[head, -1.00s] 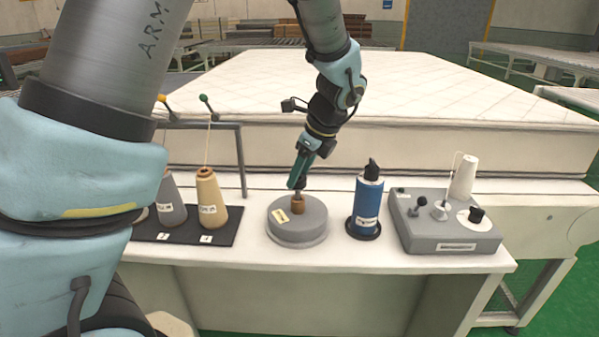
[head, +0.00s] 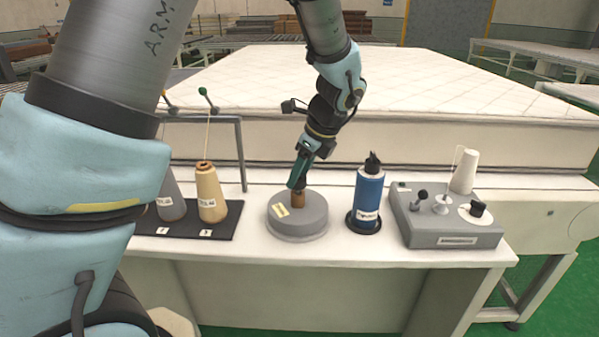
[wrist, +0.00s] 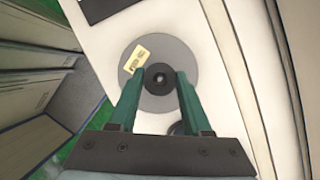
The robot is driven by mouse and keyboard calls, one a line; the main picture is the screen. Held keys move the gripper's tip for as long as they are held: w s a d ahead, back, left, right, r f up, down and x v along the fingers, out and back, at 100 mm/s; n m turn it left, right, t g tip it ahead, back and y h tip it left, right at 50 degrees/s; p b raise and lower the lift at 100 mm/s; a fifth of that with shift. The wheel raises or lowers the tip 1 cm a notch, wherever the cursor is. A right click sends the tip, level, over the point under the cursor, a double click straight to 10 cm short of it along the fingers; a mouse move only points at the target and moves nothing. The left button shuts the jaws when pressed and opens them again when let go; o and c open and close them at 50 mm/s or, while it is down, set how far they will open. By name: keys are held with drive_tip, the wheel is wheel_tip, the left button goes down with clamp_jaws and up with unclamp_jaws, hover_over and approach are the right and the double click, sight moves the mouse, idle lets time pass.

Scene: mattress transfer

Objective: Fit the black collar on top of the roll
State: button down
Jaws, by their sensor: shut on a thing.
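A wide, low grey roll (head: 312,216) with a yellow label lies flat on the white table, a brown core (head: 298,199) standing up at its middle. It also shows in the wrist view (wrist: 185,60). My gripper (head: 299,181) points down over the core. In the wrist view my green fingers are closed on a small dark round piece, the black collar (wrist: 158,77), with a small lighter centre. It appears lined up over the middle of the roll. The fingers hide much of it in the head view, and I cannot tell whether it touches the core.
A blue cylinder with a black top (head: 369,197) stands close right of the roll. A grey control box (head: 446,224) is farther right. Thread cones (head: 209,195) stand on a dark mat to the left. A white mattress (head: 420,90) lies behind.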

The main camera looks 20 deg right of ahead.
drive_tip(key=shift+f+b, duration=0.45)
drive_tip(key=shift+f, duration=0.5)
drive_tip(key=shift+c, duration=1.3)
unclamp_jaws()
drive_tip(key=shift+r, duration=0.15)
drive_tip(key=b+v, duration=0.1)
drive_tip(key=v, duration=0.9)
drive_tip(key=shift+r+b, duration=0.3)
drive_tip(key=shift+b, duration=0.05)
drive_tip(key=shift+s+d, duration=0.1)
